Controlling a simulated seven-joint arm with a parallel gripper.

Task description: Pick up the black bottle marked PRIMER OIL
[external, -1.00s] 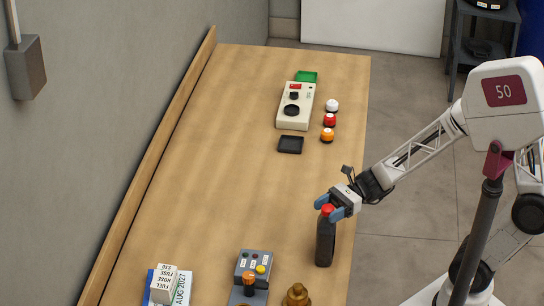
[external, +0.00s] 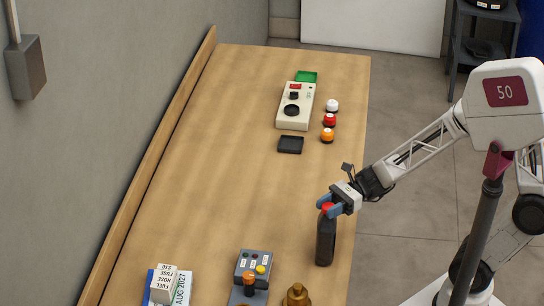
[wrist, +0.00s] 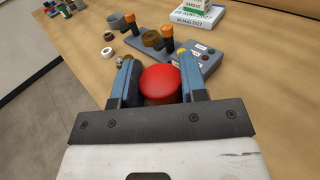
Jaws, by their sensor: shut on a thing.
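The black bottle (external: 326,242) with a red cap stands upright on the wooden table near its right edge. Any marking on it is too small to read in the external view. My gripper (external: 334,207) is shut on the top of the bottle, with its blue fingers on either side at the cap. In the wrist view the red cap (wrist: 160,84) sits between the two fingers and hides the bottle's body.
A grey control box (external: 252,267) and a brass-coloured object (external: 297,295) stand at the front. White boxes on a blue book (external: 166,285) are at front left. A beige panel (external: 295,107), black tray (external: 290,145) and several knobs (external: 329,120) lie farther back. The table's middle is clear.

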